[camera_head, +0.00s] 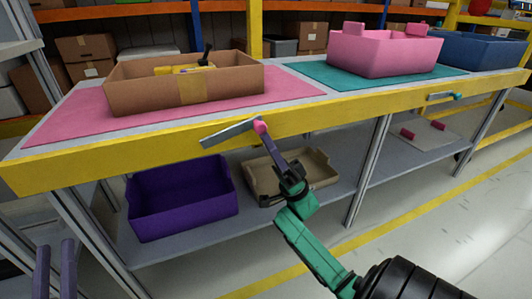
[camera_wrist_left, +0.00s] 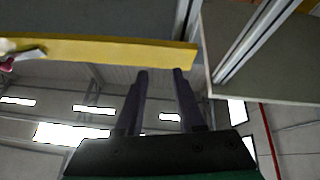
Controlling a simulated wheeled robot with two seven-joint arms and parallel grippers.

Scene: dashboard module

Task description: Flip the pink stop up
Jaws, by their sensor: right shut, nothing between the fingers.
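The small pink stop (camera_head: 260,127) sits at the right end of a grey metal plate (camera_head: 230,133) on the table's yellow front edge. My right gripper (camera_head: 264,137) reaches up from below, fingers shut and empty, with its tips right at the stop. I cannot tell whether they touch it, and they partly cover its lower side. My left gripper (camera_head: 55,246) is open and empty at the lower left, well away from the stop. In the left wrist view, its fingers (camera_wrist_left: 160,73) are apart, and the pink stop (camera_wrist_left: 6,63) shows at the far left edge.
The yellow table edge (camera_head: 350,113) runs across above a lower shelf. A purple bin (camera_head: 185,205) and a tan bin (camera_head: 318,170) stand on that shelf. A cardboard box (camera_head: 140,92) and pink bin (camera_head: 385,55) stand on top. A teal stop (camera_head: 458,97) is farther right.

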